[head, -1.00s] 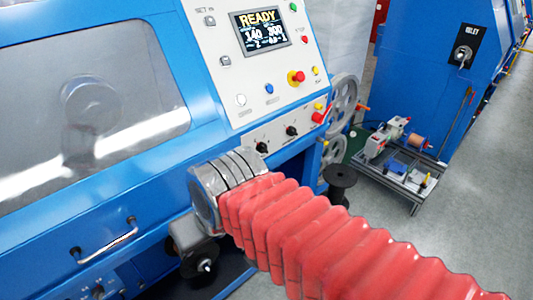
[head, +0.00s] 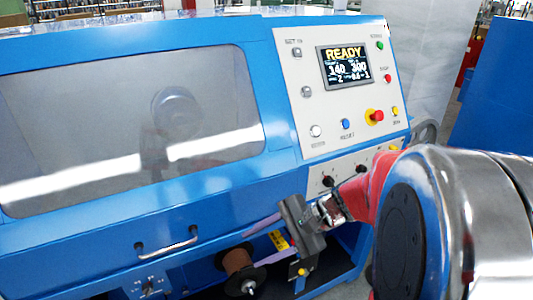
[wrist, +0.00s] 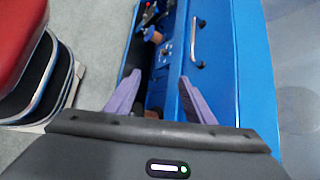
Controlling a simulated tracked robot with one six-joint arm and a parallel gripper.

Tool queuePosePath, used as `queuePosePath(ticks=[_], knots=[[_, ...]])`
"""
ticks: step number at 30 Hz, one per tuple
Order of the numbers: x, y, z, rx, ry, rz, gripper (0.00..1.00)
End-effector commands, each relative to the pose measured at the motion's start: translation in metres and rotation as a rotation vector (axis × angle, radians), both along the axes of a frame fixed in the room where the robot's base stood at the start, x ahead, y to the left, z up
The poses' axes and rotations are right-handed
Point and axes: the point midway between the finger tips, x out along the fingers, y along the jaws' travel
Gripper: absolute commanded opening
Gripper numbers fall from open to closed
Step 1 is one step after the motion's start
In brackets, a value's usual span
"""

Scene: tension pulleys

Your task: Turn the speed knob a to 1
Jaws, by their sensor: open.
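Two black knobs (head: 327,181) (head: 361,169) sit on the lower strip of the machine's sloping control panel (head: 310,110) in the head view. I cannot read their labels, so I cannot tell which is speed knob a, nor its setting. My gripper (wrist: 157,80) is open and empty, with purple fingers spread in the wrist view. In the head view my gripper (head: 262,252) is below and left of the knobs, in front of the machine's lower edge, apart from them. My arm covers the panel's lower right.
A display (head: 344,67) reads READY. A red stop button (head: 376,116) and several coloured buttons are above the knobs. A handle (head: 167,245) sticks out from the front. A brown spool (head: 238,262) is beside my gripper. A small lower switch panel (head: 147,288) is at bottom left.

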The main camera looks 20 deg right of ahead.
Motion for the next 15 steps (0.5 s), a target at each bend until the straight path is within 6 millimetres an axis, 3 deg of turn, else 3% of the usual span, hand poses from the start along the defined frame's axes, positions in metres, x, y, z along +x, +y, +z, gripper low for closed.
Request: queuePosePath(ticks=[8,15], knots=[[0.04,-0.068,-0.008,0.323,0.027,-0.342,0.49],[0.06,-0.152,-0.019,0.59,-0.004,-0.646,0.49]])
